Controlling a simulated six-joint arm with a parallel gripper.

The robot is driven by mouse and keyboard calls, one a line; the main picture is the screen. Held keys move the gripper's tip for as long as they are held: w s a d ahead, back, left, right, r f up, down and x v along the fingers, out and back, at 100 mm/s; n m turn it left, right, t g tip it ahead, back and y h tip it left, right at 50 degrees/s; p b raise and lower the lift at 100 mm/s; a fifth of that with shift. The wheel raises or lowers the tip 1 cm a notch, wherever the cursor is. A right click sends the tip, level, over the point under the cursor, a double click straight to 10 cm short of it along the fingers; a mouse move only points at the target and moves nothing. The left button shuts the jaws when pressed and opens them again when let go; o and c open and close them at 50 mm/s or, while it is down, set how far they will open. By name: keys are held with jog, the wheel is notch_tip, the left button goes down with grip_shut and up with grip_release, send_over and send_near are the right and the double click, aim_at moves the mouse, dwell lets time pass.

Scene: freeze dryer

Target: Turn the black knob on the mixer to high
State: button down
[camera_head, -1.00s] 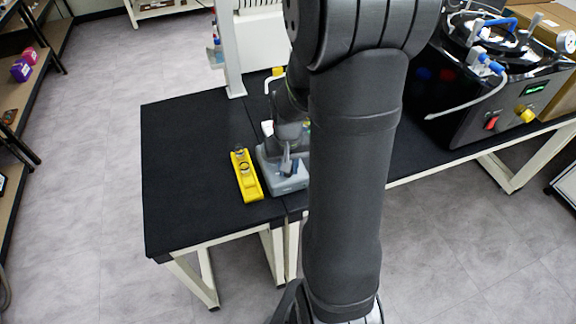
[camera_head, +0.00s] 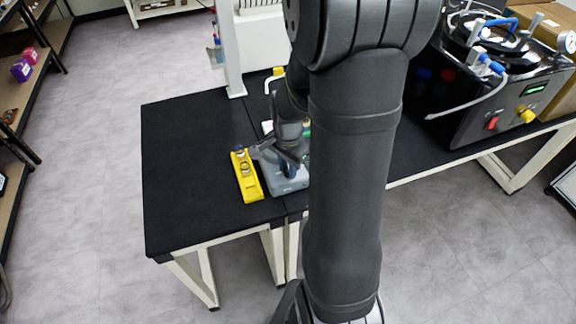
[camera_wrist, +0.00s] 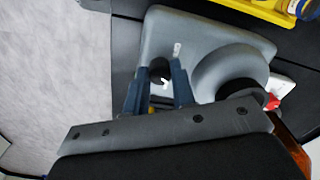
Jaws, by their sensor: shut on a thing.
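The mixer (camera_head: 292,185) is a light grey unit near the front edge of the black table, mostly covered by my arm in the head view. In the wrist view the mixer (camera_wrist: 160,35) shows its grey base and a round raised top part. The black knob (camera_wrist: 159,67) sits on its face with a small white mark. My gripper (camera_wrist: 155,88) has its two blue-grey fingers on either side of the knob and is shut on it. In the head view my gripper (camera_head: 289,168) is low over the front of the mixer, and the knob is hidden there.
A yellow rack (camera_head: 246,178) with small vials stands just left of the mixer. A black machine (camera_head: 480,95) with a red switch and yellow knob is at the right. A white stand (camera_head: 231,50) rises behind. The table's left part is clear.

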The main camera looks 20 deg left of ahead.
jog(key=m, duration=0.6)
jog(key=shift+m, duration=0.3)
dwell(0.4)
jog(key=c, duration=1.2)
grip_release()
jog(key=shift+r, duration=0.15)
notch_tip(320, 180, up, 17)
notch_tip(320, 180, down, 17)
jog(key=shift+f, duration=0.15)
dwell(0.3)
